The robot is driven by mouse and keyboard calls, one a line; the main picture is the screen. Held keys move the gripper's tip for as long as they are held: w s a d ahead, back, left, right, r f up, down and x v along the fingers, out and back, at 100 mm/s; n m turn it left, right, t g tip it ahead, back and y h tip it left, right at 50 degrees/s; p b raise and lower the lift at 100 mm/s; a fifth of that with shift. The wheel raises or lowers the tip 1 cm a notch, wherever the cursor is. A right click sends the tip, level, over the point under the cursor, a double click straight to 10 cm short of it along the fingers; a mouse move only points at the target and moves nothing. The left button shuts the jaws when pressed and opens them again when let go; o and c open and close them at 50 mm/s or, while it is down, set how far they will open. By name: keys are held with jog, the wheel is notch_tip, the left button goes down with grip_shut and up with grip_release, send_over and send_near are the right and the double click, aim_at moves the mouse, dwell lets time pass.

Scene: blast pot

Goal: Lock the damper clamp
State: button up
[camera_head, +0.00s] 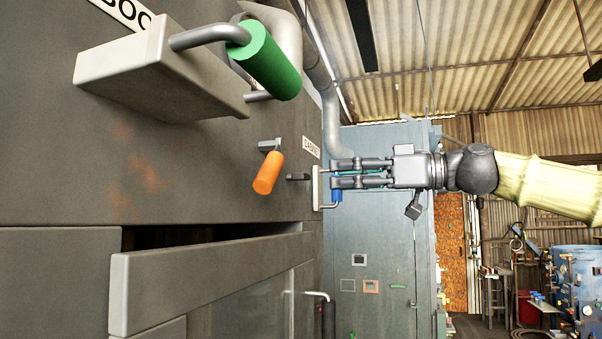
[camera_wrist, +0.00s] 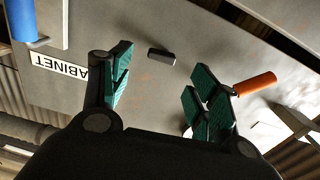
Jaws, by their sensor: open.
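No visible label names the damper clamp. An orange handle (camera_head: 268,172) on a small grey bracket sticks out of the dark cabinet wall; in the wrist view the orange handle (camera_wrist: 257,84) is beyond my right-hand finger. A short dark peg (camera_head: 298,177) juts from the same wall; in the wrist view this peg (camera_wrist: 161,54) appears between my fingers, farther off. I cannot tell which is the clamp. My gripper (camera_head: 334,173) is open and empty near the cabinet's edge, in front of a blue handle (camera_head: 337,194). Its fingers partly hide the blue handle's grey mount.
A large green handle (camera_head: 264,60) on a grey block juts out above. A "CABINET" label (camera_head: 311,148) is beside the peg. A partly open drawer or panel (camera_head: 210,275) sticks out below. A grey pipe (camera_head: 331,120) runs down behind. Open room lies to the right.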

aim_at(308, 177)
jog(key=p+x, duration=0.3)
jog(key=x, duration=0.5)
jog(key=shift+a, duration=0.1)
jog(key=shift+s, duration=0.1)
jog(key=c, duration=1)
jog(key=shift+c, duration=0.2)
